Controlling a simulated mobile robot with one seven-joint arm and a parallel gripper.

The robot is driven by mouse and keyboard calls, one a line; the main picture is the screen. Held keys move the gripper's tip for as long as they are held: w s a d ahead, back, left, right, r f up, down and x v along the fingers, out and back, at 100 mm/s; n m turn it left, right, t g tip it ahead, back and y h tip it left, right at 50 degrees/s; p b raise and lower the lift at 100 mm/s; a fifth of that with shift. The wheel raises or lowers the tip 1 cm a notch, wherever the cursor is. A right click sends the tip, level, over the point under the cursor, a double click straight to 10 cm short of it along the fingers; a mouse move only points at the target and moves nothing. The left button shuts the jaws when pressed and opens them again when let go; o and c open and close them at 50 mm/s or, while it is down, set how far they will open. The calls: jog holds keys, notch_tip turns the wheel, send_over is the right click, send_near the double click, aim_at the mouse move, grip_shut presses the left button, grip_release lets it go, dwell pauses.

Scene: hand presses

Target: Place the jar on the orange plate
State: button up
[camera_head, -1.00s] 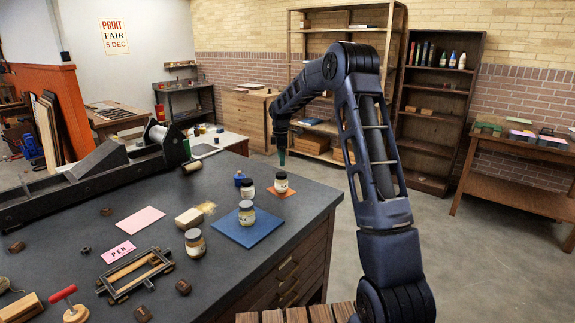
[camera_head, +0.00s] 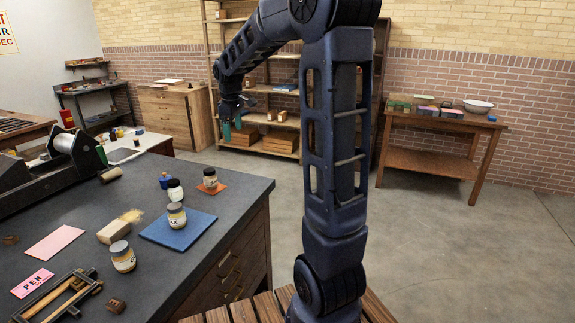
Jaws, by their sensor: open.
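A jar (camera_head: 210,177) with a dark lid and pale label stands upright on the small orange plate (camera_head: 220,189), near the back right corner of the dark bench. My gripper (camera_head: 232,131) is open and empty, with green fingertips apart, up and to the right of that jar in the picture and clear of it. Similar jars stand on the bench: one on the blue mat (camera_head: 177,217), one behind it (camera_head: 175,191) and one in front (camera_head: 123,258).
The blue mat (camera_head: 195,228) lies on the bench (camera_head: 225,171). A small blue bottle (camera_head: 165,181), a wooden block (camera_head: 114,232) and a pink sheet (camera_head: 54,244) are nearby. Shelves and a wooden table (camera_head: 435,119) stand behind, with open floor between.

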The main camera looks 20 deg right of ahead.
jog(key=s+d+m+t, duration=0.1)
jog(key=s+d+m, duration=0.1)
jog(key=s, duration=0.8)
jog(key=s+d+f+m, duration=0.1)
jog(key=s+d+m, duration=0.2)
jog(key=s, duration=0.8)
jog(key=s+d+m+t, duration=0.1)
jog(key=s+d+m, duration=0.2)
jog(key=s, duration=0.7)
jog(key=m, duration=0.2)
jog(key=shift+s+f+m+t, duration=0.15)
jog(key=shift+f+m+t, duration=0.15)
jog(key=shift+m, duration=0.1)
